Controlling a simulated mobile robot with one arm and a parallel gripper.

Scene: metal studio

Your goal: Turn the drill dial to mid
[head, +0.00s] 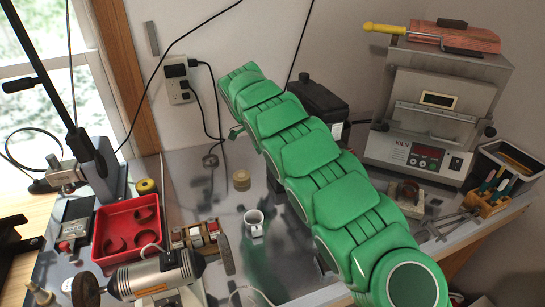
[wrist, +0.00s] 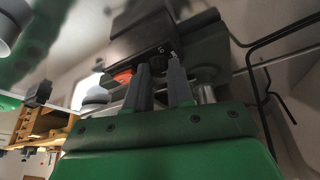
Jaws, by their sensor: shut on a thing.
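In the wrist view a dark box (wrist: 150,40) with small pale marks fills the upper middle. A small dark round knob (wrist: 158,64), which appears to be the drill dial, sits on its face. My gripper (wrist: 159,78) has its two grey fingers on either side of the knob, shut on it. The dial's pointer and setting are too small to read. In the head view my green arm reaches across the bench to the upper left and my fingertips are hidden. A black box (head: 318,103) stands behind the arm there; its front is mostly covered.
Cables hang from the wall outlet (head: 177,80). Dark bent rods (wrist: 262,70) show in the wrist view.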

